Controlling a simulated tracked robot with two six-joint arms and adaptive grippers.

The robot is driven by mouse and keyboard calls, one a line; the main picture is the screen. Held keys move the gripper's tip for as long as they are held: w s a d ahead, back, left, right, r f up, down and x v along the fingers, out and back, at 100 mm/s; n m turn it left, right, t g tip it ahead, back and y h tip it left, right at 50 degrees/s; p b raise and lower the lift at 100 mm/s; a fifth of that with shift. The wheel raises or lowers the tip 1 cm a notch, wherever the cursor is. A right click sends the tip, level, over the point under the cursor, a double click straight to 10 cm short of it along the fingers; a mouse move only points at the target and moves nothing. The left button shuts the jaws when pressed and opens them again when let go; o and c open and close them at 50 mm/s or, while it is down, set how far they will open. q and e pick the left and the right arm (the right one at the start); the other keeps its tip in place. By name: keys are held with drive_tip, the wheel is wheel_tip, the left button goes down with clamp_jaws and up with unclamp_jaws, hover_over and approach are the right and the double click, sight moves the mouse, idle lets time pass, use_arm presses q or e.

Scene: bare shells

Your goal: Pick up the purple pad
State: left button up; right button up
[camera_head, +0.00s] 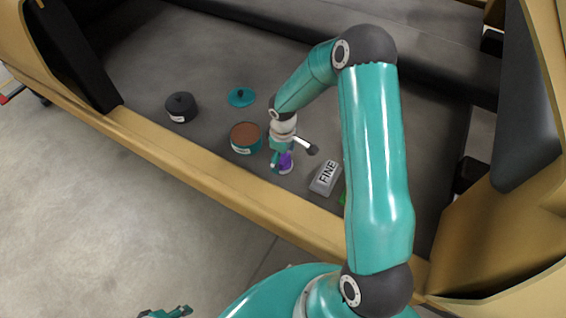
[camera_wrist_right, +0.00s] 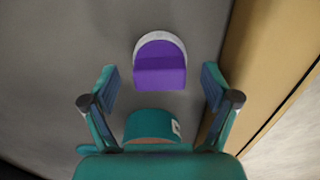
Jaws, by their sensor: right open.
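The purple pad (camera_head: 286,163) lies on the dark floor of the shell, partly hidden by my right gripper in the head view. In the right wrist view the pad (camera_wrist_right: 160,70) is purple with a pale grey rounded edge. My right gripper (camera_head: 281,160) is open above the pad. In the wrist view its fingertips (camera_wrist_right: 159,78) stand apart on either side, and nothing is held between them. The pad appears centred between the fingers, a little beyond the tips. My left gripper (camera_head: 168,312) shows only in part at the bottom edge.
A teal tin (camera_head: 245,148) with a brown top stands left of the pad. A teal lid (camera_head: 241,97) and a dark lidded pot (camera_head: 181,107) are farther off. A grey block marked FINE (camera_head: 325,178) lies to the right. The tan shell edge (camera_head: 230,194) runs along the front.

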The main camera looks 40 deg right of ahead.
sight(283, 157)
drive_tip(key=shift+f, duration=0.45)
drive_tip(key=shift+c, duration=0.3)
drive_tip(key=c, duration=1.2)
drive_tip(key=shift+r, duration=0.15)
wheel_tip(283, 157, up, 20)
drive_tip(key=shift+f+p, duration=0.1)
drive_tip(key=shift+p, duration=0.9)
